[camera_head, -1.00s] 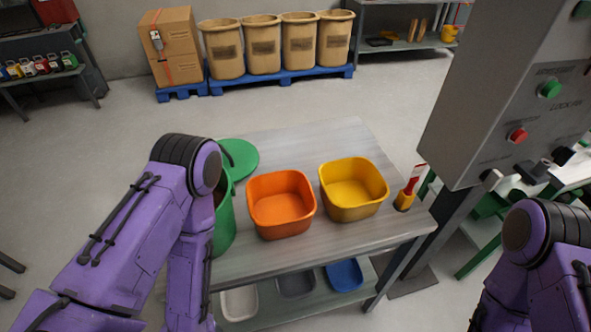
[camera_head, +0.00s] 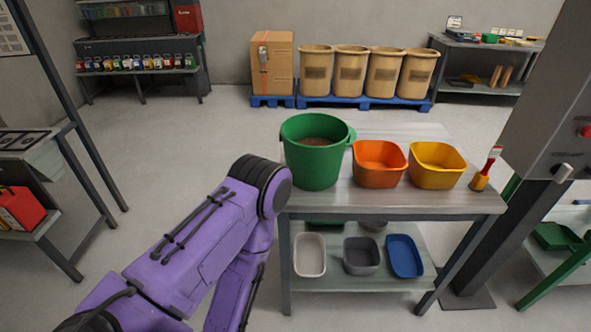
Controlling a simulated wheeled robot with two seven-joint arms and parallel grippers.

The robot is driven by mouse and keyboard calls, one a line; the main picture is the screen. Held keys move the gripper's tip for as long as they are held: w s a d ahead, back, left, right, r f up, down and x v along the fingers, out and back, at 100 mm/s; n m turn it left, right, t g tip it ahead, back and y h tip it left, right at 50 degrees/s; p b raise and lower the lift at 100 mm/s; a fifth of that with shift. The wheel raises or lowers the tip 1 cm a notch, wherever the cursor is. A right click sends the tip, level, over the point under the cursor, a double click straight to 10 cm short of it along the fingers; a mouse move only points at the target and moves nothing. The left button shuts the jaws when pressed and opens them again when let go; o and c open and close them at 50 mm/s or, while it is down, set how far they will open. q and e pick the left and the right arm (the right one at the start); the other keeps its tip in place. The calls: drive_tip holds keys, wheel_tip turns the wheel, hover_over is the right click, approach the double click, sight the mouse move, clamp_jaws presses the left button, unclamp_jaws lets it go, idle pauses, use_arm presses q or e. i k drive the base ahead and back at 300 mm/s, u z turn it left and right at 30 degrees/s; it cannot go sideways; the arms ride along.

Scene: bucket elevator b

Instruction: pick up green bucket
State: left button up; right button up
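The green bucket (camera_head: 316,166) stands upright on the left end of the grey table (camera_head: 400,201). It holds a brown material, seen through its open top. A green round edge, perhaps a lid, shows just behind its right side. My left arm comes in from the lower left and its elbow is in front of the table's left end, close to the bucket in the picture. My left gripper is out of the picture below. My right arm and gripper are not in view.
An orange bin (camera_head: 378,166) and a yellow bin (camera_head: 436,168) stand right of the bucket, with a red-and-yellow brush (camera_head: 484,172) beyond. A lower shelf (camera_head: 330,283) holds several small trays. A grey control box (camera_head: 560,110) on a post stands at the right. Floor left of the table is clear.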

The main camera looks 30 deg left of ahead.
sight(315, 144)
drive_tip(key=u, duration=0.5)
drive_tip(key=i, duration=0.75)
drive_tip(key=u, duration=0.4)
